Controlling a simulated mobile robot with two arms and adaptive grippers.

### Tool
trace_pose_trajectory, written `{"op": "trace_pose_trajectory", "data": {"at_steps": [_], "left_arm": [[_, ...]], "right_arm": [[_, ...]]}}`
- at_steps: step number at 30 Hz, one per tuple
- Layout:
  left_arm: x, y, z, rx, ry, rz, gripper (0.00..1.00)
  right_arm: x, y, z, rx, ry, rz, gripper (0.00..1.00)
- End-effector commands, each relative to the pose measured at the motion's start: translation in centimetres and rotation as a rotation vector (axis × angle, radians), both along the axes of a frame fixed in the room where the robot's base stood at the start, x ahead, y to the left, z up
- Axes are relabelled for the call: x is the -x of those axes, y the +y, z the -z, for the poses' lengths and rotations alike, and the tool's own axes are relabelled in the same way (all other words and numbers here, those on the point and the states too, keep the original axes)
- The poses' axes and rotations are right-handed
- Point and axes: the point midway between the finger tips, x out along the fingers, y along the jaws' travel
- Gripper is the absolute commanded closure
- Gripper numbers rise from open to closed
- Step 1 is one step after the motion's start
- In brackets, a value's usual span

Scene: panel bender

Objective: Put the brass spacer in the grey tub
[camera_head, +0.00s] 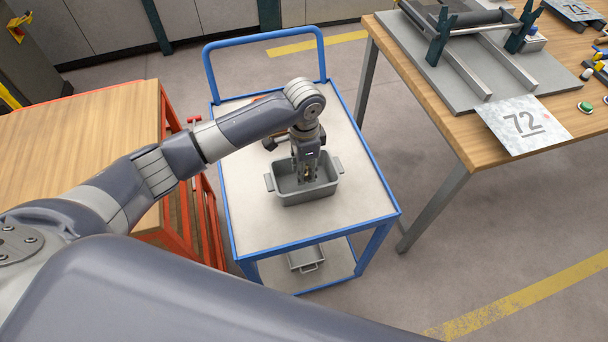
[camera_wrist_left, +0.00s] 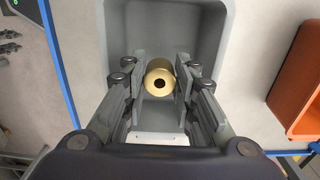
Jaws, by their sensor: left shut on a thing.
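The grey tub (camera_head: 322,190) stands on the top of a blue-framed cart, and its wall also shows in the left wrist view (camera_wrist_left: 220,40). My left gripper (camera_head: 306,177) points down into the tub's opening. In the left wrist view my left gripper (camera_wrist_left: 160,80) is shut on the brass spacer (camera_wrist_left: 161,68), a gold-coloured cylinder with a dark hole in its end. The spacer is over the inside of the tub; I cannot tell whether it touches the floor of the tub. In the head view the spacer is mostly hidden by the fingers. My right gripper is not in view.
The cart top (camera_head: 260,225) is clear in front of the tub. An orange open box (camera_wrist_left: 302,75) lies beside the tub in the left wrist view. A wooden workbench (camera_head: 480,135) stands right, and a wood-topped red cabinet (camera_head: 80,135) stands left.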

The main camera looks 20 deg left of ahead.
Motion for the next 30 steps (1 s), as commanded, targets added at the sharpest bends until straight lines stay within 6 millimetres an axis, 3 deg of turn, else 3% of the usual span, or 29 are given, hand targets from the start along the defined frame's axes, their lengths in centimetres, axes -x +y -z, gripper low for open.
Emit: {"op": "trace_pose_trajectory", "data": {"at_steps": [9, 20, 21, 23, 30], "left_arm": [[0.0, 0.0, 3.8, -0.001, 0.001, 0.000, 0.99], [0.0, 0.0, 4.2, 0.000, 0.000, -0.001, 0.99], [0.1, 0.0, 4.2, 0.000, 0.000, -0.001, 0.67], [0.1, 0.0, 4.2, 0.000, 0.000, -0.001, 0.53], [0.0, 0.0, 4.1, 0.000, 0.000, -0.001, 0.53]], "right_arm": [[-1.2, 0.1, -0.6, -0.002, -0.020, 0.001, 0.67], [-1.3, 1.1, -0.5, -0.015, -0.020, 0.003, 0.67], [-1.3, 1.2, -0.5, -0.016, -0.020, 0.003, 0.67], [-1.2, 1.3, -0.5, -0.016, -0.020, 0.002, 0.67], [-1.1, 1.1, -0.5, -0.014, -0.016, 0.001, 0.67]]}}
